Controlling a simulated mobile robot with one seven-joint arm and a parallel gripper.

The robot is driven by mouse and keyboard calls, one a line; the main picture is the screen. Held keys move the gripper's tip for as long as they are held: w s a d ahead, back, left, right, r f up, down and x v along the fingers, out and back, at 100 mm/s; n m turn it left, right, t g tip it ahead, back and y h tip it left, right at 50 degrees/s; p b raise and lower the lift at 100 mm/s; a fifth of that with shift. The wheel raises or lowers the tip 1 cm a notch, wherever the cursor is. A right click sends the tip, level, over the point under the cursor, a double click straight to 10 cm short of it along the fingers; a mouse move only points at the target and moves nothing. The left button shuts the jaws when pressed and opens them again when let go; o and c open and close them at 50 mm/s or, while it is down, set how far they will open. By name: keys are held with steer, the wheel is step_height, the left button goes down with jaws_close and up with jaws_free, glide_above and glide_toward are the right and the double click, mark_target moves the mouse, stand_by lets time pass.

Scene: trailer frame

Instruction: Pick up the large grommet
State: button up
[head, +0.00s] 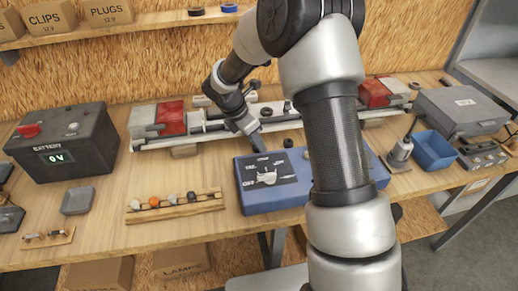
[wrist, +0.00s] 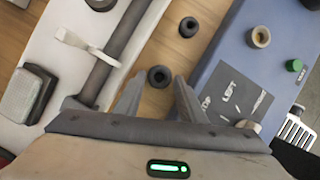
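Two black ring-shaped grommets lie on the wooden bench between the white trailer frame and the blue case. In the wrist view one grommet (wrist: 159,77) sits between and just past my fingertips, and looks slightly the larger. The other grommet (wrist: 188,27) lies farther up; I cannot tell for sure which is the large one. My gripper (wrist: 159,84) is open, its two grey fingers apart with nothing held. In the head view my gripper (head: 259,143) points down behind the blue case, and one grommet (head: 288,142) shows to its right.
The blue case (head: 262,203) with a printed label stands close on the near side. The white frame (wrist: 60,70) with a grey tube runs along the other side. A battery (head: 65,142) stands left.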

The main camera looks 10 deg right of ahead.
steer(key=shift+x, duration=0.85)
steer(key=c, duration=0.4)
steer(key=shift+r, duration=0.1)
